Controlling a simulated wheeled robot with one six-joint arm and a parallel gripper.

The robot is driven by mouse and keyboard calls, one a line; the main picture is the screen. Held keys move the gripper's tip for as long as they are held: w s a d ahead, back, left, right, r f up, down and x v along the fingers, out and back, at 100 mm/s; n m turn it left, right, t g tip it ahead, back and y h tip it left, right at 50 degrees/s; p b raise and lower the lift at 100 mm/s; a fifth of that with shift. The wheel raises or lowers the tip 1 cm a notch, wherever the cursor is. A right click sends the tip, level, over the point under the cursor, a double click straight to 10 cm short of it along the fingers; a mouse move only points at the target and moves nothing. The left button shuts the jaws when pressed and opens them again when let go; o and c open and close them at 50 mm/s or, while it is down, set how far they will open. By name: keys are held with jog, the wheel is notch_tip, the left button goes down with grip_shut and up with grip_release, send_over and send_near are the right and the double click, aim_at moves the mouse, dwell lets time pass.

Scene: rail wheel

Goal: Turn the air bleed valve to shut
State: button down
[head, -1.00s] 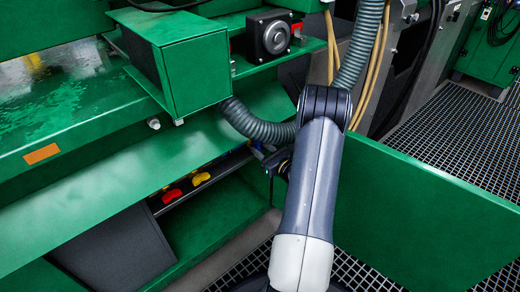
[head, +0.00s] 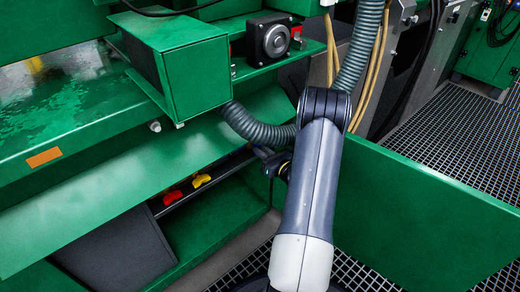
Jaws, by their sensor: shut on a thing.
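A row of small valve handles sits in the dark slot under the green sloping panel. A red handle (head: 173,197) and a yellow handle (head: 201,180) show there. My gripper (head: 259,153) is at the right end of this slot, partly hidden by my own arm and the panel edge. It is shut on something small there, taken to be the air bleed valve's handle. The handle itself and its angle are hidden, and no label can be read.
The green sloping panel (head: 120,190) overhangs the slot. A grey ribbed hose (head: 258,130) hangs just above my gripper. A green box (head: 185,75) juts out above. A green plate (head: 420,215) stands to the right of my arm, with grating floor (head: 460,130) beyond.

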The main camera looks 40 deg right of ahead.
jog(key=m+p, duration=0.1)
jog(key=m, duration=0.2)
dwell(0.4)
jog(key=m+p, duration=0.2)
jog(key=m, duration=0.2)
jog(key=shift+a+m, duration=0.15)
jog(key=shift+m, duration=0.15)
